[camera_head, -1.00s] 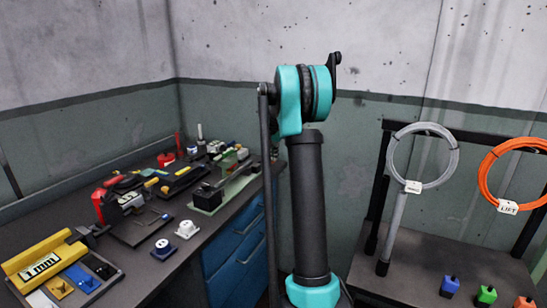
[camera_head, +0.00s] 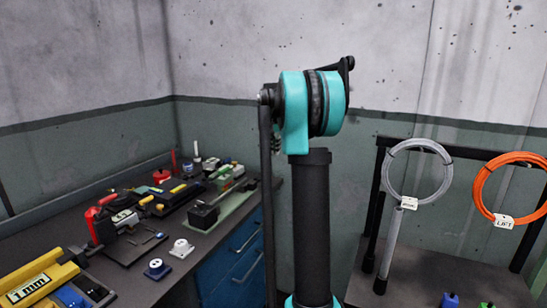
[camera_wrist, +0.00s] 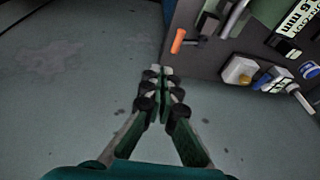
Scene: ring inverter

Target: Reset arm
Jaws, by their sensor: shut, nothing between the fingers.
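My gripper (camera_wrist: 161,72) shows in the wrist view with its green and black fingers drawn together and nothing between them. It hangs over bare grey-green floor, beside the edge of a dark surface at the upper right. In the head view my teal and black arm stands upright in the middle of the picture. My gripper is not visible there.
A dark workbench (camera_head: 117,285) on the left bears several tools, a yellow 1 mm block (camera_head: 38,278) and blue drawers (camera_head: 232,258). On the right a dark stand holds a grey ring (camera_head: 447,172) and an orange ring (camera_head: 478,187) with tags.

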